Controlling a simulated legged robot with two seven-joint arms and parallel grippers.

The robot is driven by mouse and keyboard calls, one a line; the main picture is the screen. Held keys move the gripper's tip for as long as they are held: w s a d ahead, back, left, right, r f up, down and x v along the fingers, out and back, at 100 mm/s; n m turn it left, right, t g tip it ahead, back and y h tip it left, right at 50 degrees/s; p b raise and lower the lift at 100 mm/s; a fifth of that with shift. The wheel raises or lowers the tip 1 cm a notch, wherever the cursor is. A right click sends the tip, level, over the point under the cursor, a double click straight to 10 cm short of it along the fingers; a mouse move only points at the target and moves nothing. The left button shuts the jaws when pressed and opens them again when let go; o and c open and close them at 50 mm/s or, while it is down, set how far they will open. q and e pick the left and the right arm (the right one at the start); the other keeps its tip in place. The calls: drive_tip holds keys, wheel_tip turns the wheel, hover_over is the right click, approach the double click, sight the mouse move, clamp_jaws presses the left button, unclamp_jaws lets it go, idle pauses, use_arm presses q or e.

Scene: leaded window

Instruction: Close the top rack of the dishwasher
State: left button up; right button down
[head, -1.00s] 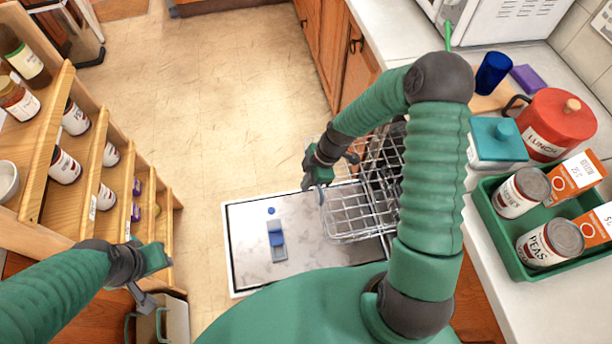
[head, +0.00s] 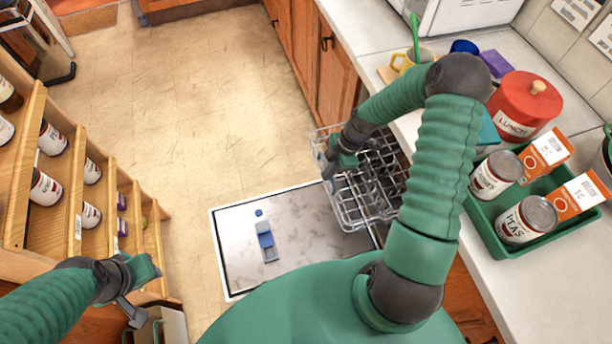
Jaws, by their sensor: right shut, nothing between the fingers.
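The top rack (head: 362,212) is a silver wire basket in the head view. It is pulled out from the dishwasher under the counter and stands above the open dishwasher door (head: 300,225). My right gripper (head: 329,172) is shut and empty at the rack's outer left side, close to the wires. I cannot tell whether it touches them. My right arm hides part of the rack and the dishwasher opening. My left gripper (head: 146,290) is open and empty at lower left, away from the rack, near the wooden shelf.
A wooden stepped shelf (head: 62,130) with cans stands at left. The counter (head: 540,290) at right holds a green tray (head: 482,232) with cans and boxes, and a red lunch canister (head: 520,103). The floor (head: 200,110) beyond the door is clear.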

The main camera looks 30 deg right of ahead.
use_arm(q)
drive_tip(key=shift+d+r, duration=0.1)
drive_tip(key=shift+r, duration=0.2)
use_arm(e)
drive_tip(key=d, duration=0.2)
drive_tip(key=s+d, duration=0.1)
drive_tip(key=d, duration=0.1)
drive_tip(key=shift+a, duration=0.1)
drive_tip(key=shift+a, duration=0.15)
